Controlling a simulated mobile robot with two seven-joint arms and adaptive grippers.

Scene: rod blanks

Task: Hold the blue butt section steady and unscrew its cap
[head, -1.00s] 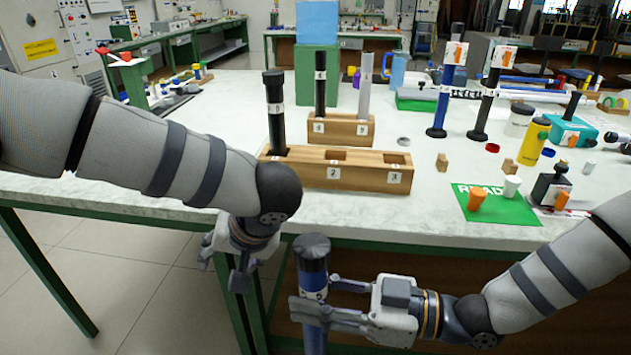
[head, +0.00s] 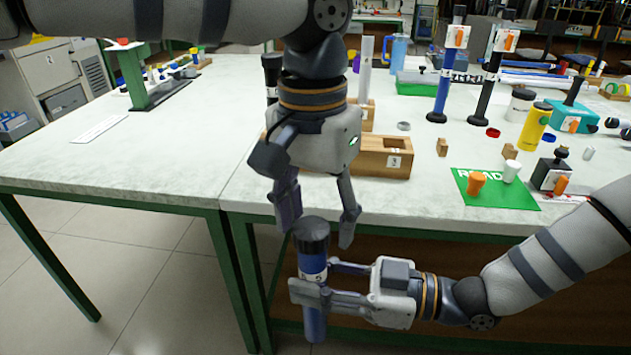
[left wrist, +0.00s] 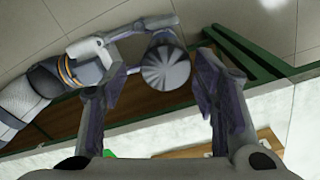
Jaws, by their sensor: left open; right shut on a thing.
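The blue butt section (head: 314,264) stands upright in front of the table edge, with a white label band and a dark ribbed cap (head: 311,235) on its top. My right gripper (head: 318,283) is shut on the blue body below the cap. My left gripper (head: 318,228) points down above the cap, open, with its fingertips on either side of and near the cap top. In the left wrist view the cap's round top (left wrist: 166,68) shows between the open fingers, apart from them. Whether a finger touches the cap cannot be told from the head view.
The wooden numbered block (head: 383,160) is partly hidden behind my left arm. A green mat (head: 510,203) with orange and white cups lies to the right on the table. The table's front edge is close behind the grippers; the left of the table is mostly clear.

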